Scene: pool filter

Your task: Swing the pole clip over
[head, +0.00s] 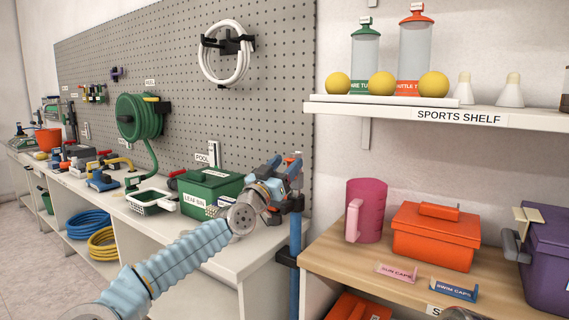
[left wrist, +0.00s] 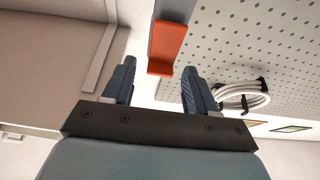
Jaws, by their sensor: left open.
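My left gripper (head: 284,178) is at the right end of the pegboard, at the top of the blue pole (head: 295,232). In the left wrist view the gripper (left wrist: 158,70) is open, its two dark fingers apart. A grey bar with an orange end, which looks like the pole clip (left wrist: 168,50), shows between and just beyond the fingertips. I cannot tell whether a finger touches it. In the head view the gripper mostly hides the clip. A dark bracket (head: 287,257) sits lower on the pole. My right gripper is not in view.
A green leaf bin (head: 209,193) and a white basket (head: 150,201) stand on the counter left of the gripper. A pink jug (head: 368,210) and an orange box (head: 433,240) stand on the wooden top to the right. A coiled white hose (head: 228,52) hangs above.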

